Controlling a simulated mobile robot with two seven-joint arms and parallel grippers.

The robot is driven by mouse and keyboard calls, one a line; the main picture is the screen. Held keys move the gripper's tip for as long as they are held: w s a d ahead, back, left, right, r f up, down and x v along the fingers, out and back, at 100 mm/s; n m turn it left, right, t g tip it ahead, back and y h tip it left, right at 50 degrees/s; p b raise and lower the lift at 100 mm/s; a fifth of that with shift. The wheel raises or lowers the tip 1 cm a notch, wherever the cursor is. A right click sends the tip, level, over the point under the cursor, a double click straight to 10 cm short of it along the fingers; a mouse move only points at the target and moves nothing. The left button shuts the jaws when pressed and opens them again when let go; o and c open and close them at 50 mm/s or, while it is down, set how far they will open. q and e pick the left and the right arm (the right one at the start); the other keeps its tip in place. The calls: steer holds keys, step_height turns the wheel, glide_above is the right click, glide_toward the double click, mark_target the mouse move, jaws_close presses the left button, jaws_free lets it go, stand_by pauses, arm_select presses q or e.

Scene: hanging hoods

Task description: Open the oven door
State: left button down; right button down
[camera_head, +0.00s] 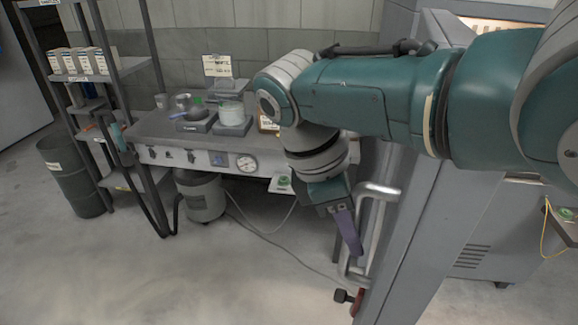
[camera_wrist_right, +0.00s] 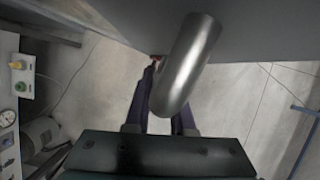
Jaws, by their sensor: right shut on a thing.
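The oven door (camera_head: 408,235) is a tall grey panel right of centre in the head view. Its silver bar handle (camera_head: 377,190) stands out from its left side. In the wrist view the handle (camera_wrist_right: 186,65) is a thick metal tube running between my purple fingers. My right gripper (camera_head: 350,235) comes down from the teal arm and is shut on the handle. One finger shows clearly in the head view; the other is mostly hidden. My left gripper is not in view.
A grey workbench (camera_head: 150,125) with lab devices and a gauge stands left of the door. A dark shelf (camera_head: 130,68) and a bin (camera_head: 72,175) are at far left. A grey canister (camera_head: 203,200) sits under the bench. The floor in front is clear except for thin cables.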

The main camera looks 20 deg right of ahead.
steer(key=c, duration=0.8)
jaws_free()
steer(key=shift+o, duration=0.2)
steer(key=v, duration=0.9)
steer(key=shift+r, duration=0.4)
steer(key=shift+a, duration=0.15)
